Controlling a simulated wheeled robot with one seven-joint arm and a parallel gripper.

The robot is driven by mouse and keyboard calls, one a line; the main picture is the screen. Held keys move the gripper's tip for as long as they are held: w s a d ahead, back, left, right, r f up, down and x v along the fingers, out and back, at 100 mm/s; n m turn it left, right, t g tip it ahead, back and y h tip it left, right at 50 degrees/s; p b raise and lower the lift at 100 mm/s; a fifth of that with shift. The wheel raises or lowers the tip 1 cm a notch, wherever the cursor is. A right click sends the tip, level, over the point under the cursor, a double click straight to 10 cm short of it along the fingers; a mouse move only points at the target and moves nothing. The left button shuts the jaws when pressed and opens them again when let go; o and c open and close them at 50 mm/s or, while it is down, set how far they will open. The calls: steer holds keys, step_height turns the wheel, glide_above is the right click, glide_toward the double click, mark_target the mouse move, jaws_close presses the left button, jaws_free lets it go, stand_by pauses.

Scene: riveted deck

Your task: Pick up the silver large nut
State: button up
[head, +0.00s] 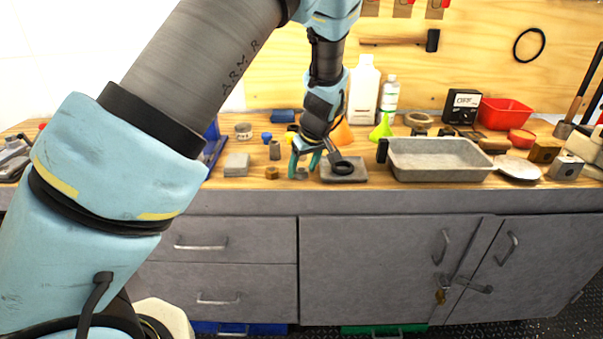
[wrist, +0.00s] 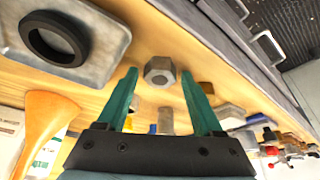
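The silver large nut (wrist: 159,76) is a grey hexagonal nut with a round hole, lying on the wooden bench top. In the wrist view it lies between the tips of my two teal fingers, with a gap on each side. My gripper (wrist: 158,88) is open and empty. In the head view my gripper (head: 304,166) points down at the bench near its front edge, and the nut (head: 302,174) shows small and partly hidden between the fingers. I cannot tell how far the fingertips are above the bench.
A small grey plate (head: 355,177) with a black ring (wrist: 48,36) on it lies close beside my gripper. A brown nut (head: 272,173), a grey cylinder (head: 275,150) and a grey block (head: 236,165) stand left. A large metal pan (head: 440,161) stands right.

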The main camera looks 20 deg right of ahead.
jaws_close()
stand_by(0.3)
